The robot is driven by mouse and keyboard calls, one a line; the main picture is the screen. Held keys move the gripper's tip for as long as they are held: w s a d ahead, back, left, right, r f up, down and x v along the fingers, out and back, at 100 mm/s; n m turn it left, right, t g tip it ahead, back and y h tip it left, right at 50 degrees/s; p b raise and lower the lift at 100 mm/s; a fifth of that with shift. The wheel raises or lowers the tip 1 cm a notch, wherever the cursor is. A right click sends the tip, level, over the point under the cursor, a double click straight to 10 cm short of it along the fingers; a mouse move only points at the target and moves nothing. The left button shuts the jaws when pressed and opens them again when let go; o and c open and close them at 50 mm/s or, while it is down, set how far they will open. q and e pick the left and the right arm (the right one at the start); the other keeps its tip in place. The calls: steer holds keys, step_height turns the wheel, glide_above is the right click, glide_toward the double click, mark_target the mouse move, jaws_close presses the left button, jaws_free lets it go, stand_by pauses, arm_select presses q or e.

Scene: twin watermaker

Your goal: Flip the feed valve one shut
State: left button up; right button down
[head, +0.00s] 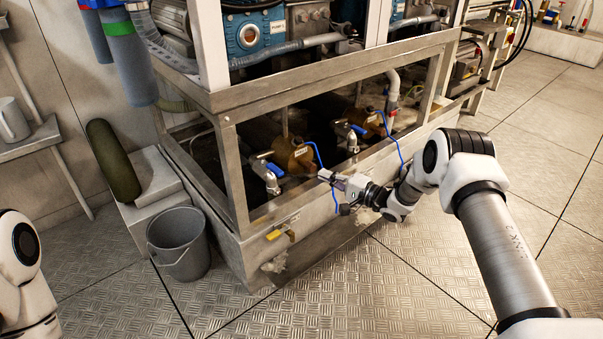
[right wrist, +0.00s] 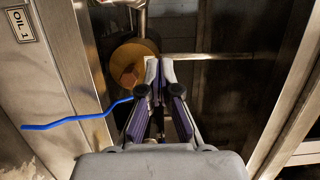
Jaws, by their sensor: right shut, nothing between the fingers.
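Two blue-handled valves show in the head view inside the lower frame. The left valve (head: 268,171) sits on a silver pipe fitting beside a brass pump; the right valve (head: 354,133) sits further back. I cannot read which is feed valve one. My right gripper (head: 323,175) is shut and empty, in front of the frame's lower rail, to the right of the left valve and apart from it. In the right wrist view the closed fingertips (right wrist: 160,68) point at the brass pump (right wrist: 128,60); no blue handle shows there. My left gripper is out of view.
Thin blue tubes (head: 318,158) hang close to my right gripper. A yellow-handled tap (head: 275,235) is on the base's front. A grey bucket (head: 178,244) stands at left. Metal posts and rails (head: 232,172) bound the opening. The floor in front is clear.

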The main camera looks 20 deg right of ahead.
mark_target(271, 166)
steer(key=w+a+b, duration=0.6)
steer(key=a, duration=0.3)
steer(key=shift+w+b, duration=0.2)
steer(key=shift+b, duration=0.1)
steer(key=shift+a, duration=0.1)
steer(key=shift+s+a+m+h+p, duration=0.15)
steer(key=shift+m+h+p, duration=0.15)
steer(key=shift+h+p, duration=0.15)
